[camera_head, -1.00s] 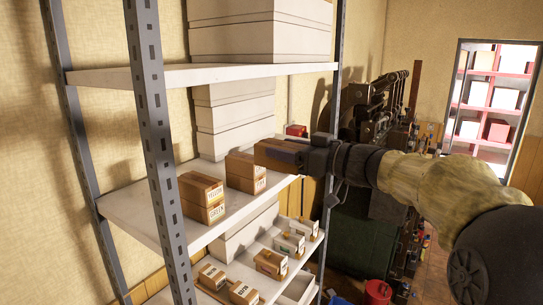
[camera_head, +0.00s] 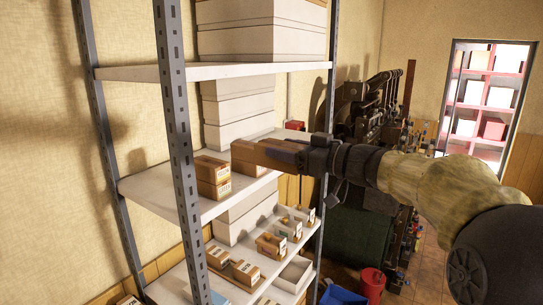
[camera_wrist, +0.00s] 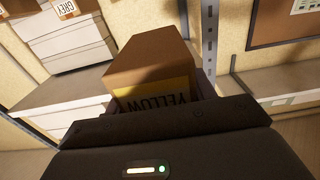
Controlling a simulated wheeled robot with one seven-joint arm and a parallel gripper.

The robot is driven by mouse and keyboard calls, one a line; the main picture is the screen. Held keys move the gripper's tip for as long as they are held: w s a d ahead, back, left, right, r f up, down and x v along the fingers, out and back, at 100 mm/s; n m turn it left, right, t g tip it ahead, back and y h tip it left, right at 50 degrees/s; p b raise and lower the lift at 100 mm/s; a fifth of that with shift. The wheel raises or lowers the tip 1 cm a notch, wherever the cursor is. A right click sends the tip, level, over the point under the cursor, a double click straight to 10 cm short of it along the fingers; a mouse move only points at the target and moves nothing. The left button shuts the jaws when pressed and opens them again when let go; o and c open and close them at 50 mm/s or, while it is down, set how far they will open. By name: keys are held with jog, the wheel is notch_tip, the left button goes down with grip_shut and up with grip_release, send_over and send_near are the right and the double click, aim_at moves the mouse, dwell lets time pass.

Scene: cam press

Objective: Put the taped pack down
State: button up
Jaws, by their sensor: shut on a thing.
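My gripper (camera_head: 303,155) is shut on a brown pack (camera_head: 262,152) and holds it level at the middle shelf. In the wrist view the held pack (camera_wrist: 155,65) has a yellow label reading YELLOW, upside down. No tape can be made out. I cannot tell whether the held pack touches anything.
A perforated post (camera_head: 180,130) stands at the shelf's near left corner. White boxes (camera_head: 238,115) stand behind the packs. The lower shelf holds several small boxes (camera_head: 270,245). Dark machinery (camera_head: 365,115) stands right of the shelving. Bare shelf shows at the middle shelf's left end.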

jog(key=shift+w+f, duration=0.15)
jog(key=shift+f, duration=0.2)
jog(key=w+f, duration=0.3)
jog(key=shift+a+f, duration=0.1)
jog(key=shift+f, duration=0.05)
jog(key=w+a+f+m+t+h, duration=0.15)
jog(key=w+f, duration=0.25)
jog(key=f, duration=0.9)
jog(key=w+f+m+t+h, duration=0.2)
jog(key=w+f, duration=0.2)
jog(key=f, duration=1)
notch_tip(320, 180, down, 19)
jog(key=s+d+m+t+h, duration=0.2)
jog(key=m+t+h, duration=0.2)
jog(key=h, duration=0.2)
jog(key=s+d+f+m+h, duration=0.4)
jog(key=s+d+f+h, duration=0.2)
jog(key=s+d+f, duration=0.4)
jog(key=s, duration=0.1)
jog(key=s+d+r, duration=0.1)
jog(key=r, duration=0.1)
jog(key=shift+s+d+r+t+y, duration=0.1)
jog(key=shift+s+d+t+y, duration=0.15)
jog(key=shift+s, duration=0.15)
